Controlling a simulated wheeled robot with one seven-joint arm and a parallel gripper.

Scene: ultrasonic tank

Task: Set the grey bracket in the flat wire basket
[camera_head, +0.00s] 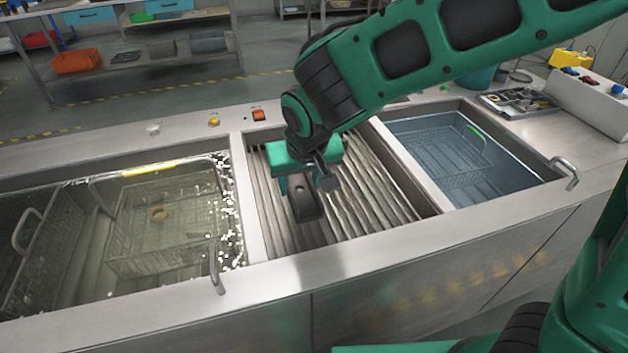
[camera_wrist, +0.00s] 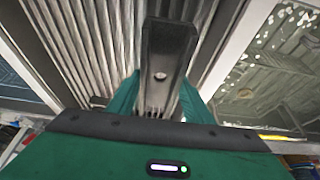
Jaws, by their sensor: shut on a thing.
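My gripper (camera_head: 303,184) is shut on the dark grey bracket (camera_head: 306,206) and holds it above the ribbed middle bay. In the wrist view the bracket (camera_wrist: 168,58) is a long bar with a small hole, sticking out between the green fingers. A wire basket with a yellow grip (camera_head: 160,166) stands in the left tank with a small brass-coloured ring (camera_head: 159,214) in it. A wire basket with a green grip (camera_head: 473,132) sits in the blue liquid of the right tank. I cannot tell for sure which basket is the flat one.
The ribbed drain bay (camera_head: 378,195) lies between the two tanks. Another wire frame or basket (camera_head: 45,262) is at the far left. Metal handles (camera_head: 566,170) rise at the tank rims. A tray of small parts (camera_head: 518,103) and a control box (camera_head: 590,88) are at the right.

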